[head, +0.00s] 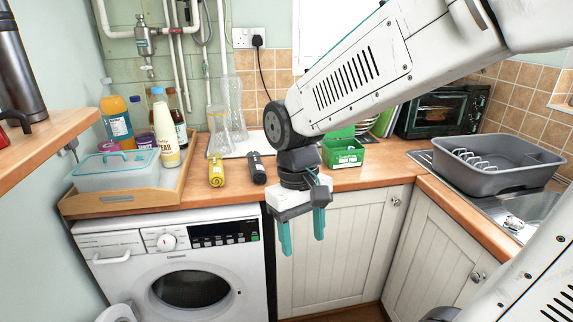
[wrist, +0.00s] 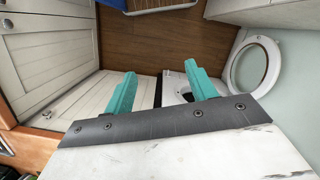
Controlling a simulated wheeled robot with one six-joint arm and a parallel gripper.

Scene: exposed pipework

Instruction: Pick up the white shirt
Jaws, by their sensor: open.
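I cannot make out a white shirt in either view. My gripper (head: 302,240) hangs from the arm with its two teal fingers pointing down, in front of the white cupboard doors and right of the washing machine (head: 165,262). The fingers are apart with nothing between them; they also show in the wrist view (wrist: 160,78). The machine's round door ring (wrist: 253,65) stands open in the wrist view. The drum opening (head: 190,289) looks dark, and its contents cannot be told. A blue-edged item (wrist: 160,6) is cut off at the wrist view's top edge.
The wooden worktop (head: 350,180) runs above the machine and cupboards. It carries a wooden tray (head: 125,200) with bottles, a green box (head: 343,153) and a grey dish rack (head: 500,165). Brown wooden floor (wrist: 165,40) is clear below the gripper. A shelf (head: 45,140) juts in at left.

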